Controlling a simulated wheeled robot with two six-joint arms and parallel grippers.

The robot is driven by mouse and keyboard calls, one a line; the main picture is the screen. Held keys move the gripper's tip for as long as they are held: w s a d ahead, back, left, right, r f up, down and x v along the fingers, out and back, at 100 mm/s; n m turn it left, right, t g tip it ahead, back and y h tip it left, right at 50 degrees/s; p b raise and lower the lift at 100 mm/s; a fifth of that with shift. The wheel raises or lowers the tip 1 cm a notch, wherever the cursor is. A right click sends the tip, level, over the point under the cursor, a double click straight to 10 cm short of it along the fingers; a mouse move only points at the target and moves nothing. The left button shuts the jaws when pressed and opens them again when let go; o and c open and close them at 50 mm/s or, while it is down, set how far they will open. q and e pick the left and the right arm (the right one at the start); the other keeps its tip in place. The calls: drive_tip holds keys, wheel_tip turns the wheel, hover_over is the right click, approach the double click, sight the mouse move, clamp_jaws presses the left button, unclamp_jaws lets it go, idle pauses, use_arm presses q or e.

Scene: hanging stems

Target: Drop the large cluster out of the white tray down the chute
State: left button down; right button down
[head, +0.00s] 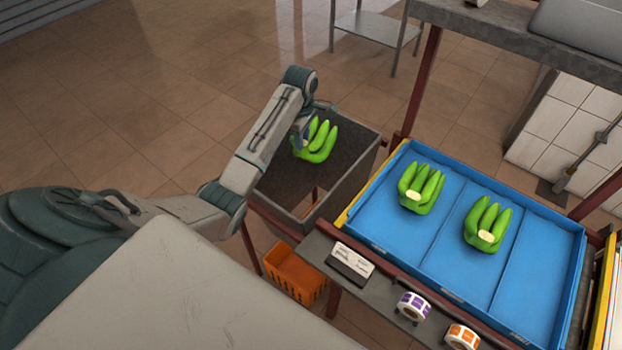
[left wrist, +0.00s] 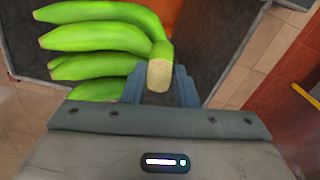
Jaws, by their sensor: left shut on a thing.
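A cluster of green bananas (head: 317,143) is held by my left gripper (head: 303,130) above the open top of a dark grey chute (head: 362,165). In the left wrist view the jaws (left wrist: 162,88) are shut on the cut crown of this cluster (left wrist: 100,38), and its fingers spread to the left. Two more green clusters lie in a blue tray with dividers (head: 385,235): one farther left (head: 421,188) and one nearer the middle (head: 487,224). I see no white tray. My right gripper is not in view.
An orange crate (head: 293,275) stands low beside the chute. A grey shelf in front of the tray holds a label box (head: 350,263) and two label rolls, one purple (head: 413,307) and one orange (head: 461,337). Red posts and an overhead grey beam (head: 500,38) frame the tray.

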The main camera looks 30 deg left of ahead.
use_arm(q)
drive_tip(key=shift+s+f, duration=0.25)
drive_tip(key=shift+f, duration=0.5)
drive_tip(key=shift+w+f, duration=0.15)
drive_tip(key=shift+f, duration=0.75)
drive_tip(key=shift+w+f, duration=0.1)
drive_tip(key=shift+f, duration=0.65)
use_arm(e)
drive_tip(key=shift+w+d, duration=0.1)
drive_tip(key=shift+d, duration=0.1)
